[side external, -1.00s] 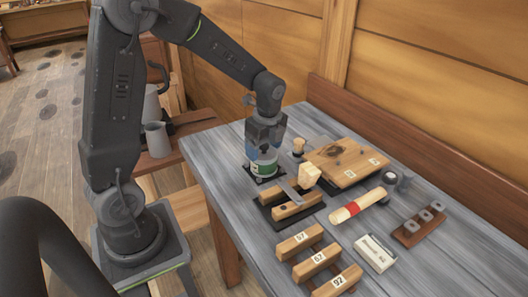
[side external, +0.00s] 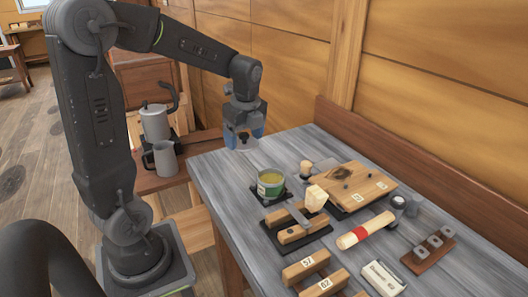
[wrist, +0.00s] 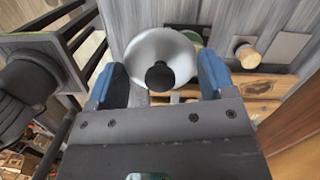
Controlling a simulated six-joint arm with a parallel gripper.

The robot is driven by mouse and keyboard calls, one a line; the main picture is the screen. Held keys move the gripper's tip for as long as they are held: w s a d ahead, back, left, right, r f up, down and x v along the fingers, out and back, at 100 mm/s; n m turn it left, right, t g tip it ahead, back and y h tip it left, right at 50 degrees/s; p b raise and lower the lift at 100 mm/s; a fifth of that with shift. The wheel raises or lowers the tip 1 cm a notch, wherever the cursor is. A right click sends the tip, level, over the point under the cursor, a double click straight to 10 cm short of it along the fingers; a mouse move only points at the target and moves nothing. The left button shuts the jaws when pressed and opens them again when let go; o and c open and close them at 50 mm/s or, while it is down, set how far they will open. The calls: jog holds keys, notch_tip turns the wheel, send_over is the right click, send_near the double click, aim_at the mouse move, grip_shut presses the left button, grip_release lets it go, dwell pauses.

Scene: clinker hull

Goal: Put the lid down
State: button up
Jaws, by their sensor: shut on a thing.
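In the wrist view the lid (wrist: 143,52) is a round silver disc with a black knob, between the blue fingers (wrist: 163,80). In the side view the fingers hide most of it.
Grey jugs (side external: 165,158) stand on a lower side shelf. Bare tabletop lies left of the can.

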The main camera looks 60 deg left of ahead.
jog(key=s+a+r, duration=0.3)
jog(key=w+a+f+m, duration=0.1)
jog(key=w+a+m, duration=0.1)
jog(key=w, duration=1)
jog(key=m, duration=0.2)
send_over(330, 166)
notch_tip(330, 166, down, 11)
jog(key=shift+d+f, duration=0.15)
jog(key=shift+f, duration=2)
jog(key=shift+f, duration=0.1)
jog(key=shift+f, duration=0.1)
jog(key=o, duration=0.9)
